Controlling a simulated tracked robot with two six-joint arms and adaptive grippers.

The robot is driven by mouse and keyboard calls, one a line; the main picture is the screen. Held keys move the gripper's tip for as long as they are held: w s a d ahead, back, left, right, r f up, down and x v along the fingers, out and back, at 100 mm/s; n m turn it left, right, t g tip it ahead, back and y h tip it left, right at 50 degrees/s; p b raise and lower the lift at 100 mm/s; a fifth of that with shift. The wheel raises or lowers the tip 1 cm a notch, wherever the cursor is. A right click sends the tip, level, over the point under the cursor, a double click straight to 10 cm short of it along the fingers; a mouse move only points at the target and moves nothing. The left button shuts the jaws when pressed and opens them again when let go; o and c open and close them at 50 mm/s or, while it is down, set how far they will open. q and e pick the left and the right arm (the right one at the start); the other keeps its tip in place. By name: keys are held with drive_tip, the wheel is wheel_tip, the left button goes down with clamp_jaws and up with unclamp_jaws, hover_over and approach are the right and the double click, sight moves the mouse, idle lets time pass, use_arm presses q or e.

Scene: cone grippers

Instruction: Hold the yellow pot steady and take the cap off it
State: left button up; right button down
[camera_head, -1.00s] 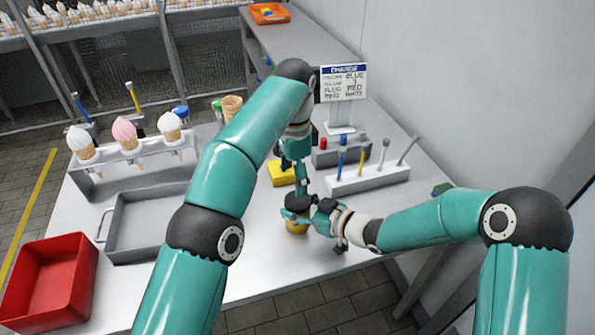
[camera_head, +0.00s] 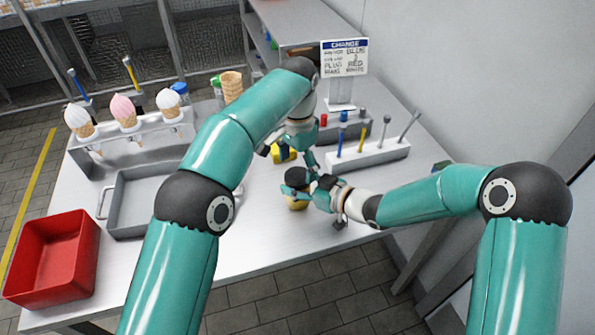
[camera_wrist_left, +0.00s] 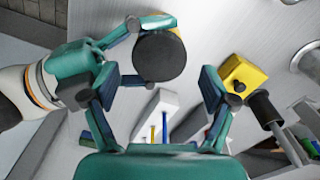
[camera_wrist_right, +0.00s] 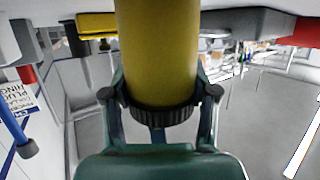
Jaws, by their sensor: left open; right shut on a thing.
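The yellow pot (camera_head: 297,204) stands upright near the table's front edge, with the black cap (camera_head: 296,177) on its top. My right gripper (camera_head: 298,191) comes from the right and is shut around the pot just below the cap. In the right wrist view the yellow body (camera_wrist_right: 158,45) and ribbed cap (camera_wrist_right: 160,114) show between its fingers. My left gripper (camera_head: 288,158) is open above and behind the pot. In the left wrist view the round cap (camera_wrist_left: 160,58) lies ahead, between its spread fingers (camera_wrist_left: 160,85); they do not appear to touch it.
A yellow block (camera_head: 285,152) lies behind the pot. A white rack (camera_head: 370,166) with upright tools is to its right. A grey tray (camera_head: 130,230), a cone stand (camera_head: 150,135) and a red bin (camera_head: 22,285) are at left.

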use_arm(q)
drive_tip(key=shift+f, duration=1.4)
drive_tip(key=c, duration=1.2)
drive_tip(key=n, duration=0.4)
drive_tip(key=shift+w+a, duration=0.1)
drive_tip(key=o, duration=1.3)
drive_tip(key=shift+c, duration=0.2)
